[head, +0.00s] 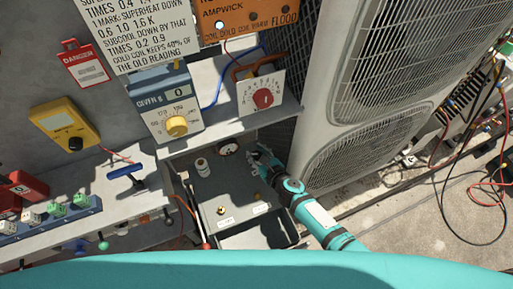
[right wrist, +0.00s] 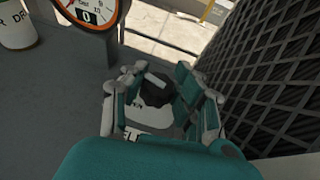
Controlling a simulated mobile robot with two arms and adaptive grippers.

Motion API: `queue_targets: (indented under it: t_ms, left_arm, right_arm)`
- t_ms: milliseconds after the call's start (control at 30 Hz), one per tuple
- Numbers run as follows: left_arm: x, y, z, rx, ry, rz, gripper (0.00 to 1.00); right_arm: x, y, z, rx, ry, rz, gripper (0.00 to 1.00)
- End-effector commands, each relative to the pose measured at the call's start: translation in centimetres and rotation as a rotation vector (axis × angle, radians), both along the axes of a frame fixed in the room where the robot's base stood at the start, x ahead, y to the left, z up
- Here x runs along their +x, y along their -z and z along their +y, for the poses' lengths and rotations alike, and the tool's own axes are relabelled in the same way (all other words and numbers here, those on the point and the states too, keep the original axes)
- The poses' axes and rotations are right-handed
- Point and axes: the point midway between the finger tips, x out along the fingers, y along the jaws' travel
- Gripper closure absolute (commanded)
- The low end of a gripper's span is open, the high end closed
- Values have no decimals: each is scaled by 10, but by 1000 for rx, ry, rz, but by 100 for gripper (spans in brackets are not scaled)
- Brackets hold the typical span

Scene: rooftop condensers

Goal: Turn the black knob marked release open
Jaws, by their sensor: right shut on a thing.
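My right gripper (head: 262,162) reaches from the lower right over the grey panel (head: 240,182), close to the foot of the tall outdoor unit. In the right wrist view its two fingers (right wrist: 158,100) are closed around a black knob (right wrist: 155,92). In the head view the knob is hidden by the gripper. My left gripper is not in view.
A round gauge (head: 228,148) and a white canister (head: 202,167) stand left of my right gripper. Brass fittings (head: 221,210) sit nearer on the panel. The condenser unit (head: 367,130) with its mesh rises close on the right. A shelf above carries a yellow-knobbed meter (head: 167,103) and a red-knobbed dial (head: 262,94).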

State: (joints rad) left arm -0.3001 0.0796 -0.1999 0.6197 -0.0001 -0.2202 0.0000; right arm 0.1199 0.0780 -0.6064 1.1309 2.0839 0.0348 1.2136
Motion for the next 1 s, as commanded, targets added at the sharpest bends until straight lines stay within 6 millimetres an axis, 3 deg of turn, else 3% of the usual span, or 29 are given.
queue_targets:
  t_ms: [333,900,933,1000]
  left_arm:
    - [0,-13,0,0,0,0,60]
    - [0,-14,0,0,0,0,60]
    - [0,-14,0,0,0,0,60]
    - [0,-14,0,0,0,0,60]
  right_arm:
    - [-1,1,1,1,-157,3,100]
    - [-2,2,1,1,-188,3,100]
    - [-2,2,1,1,-188,3,68]
    - [-2,2,1,1,-188,3,59]
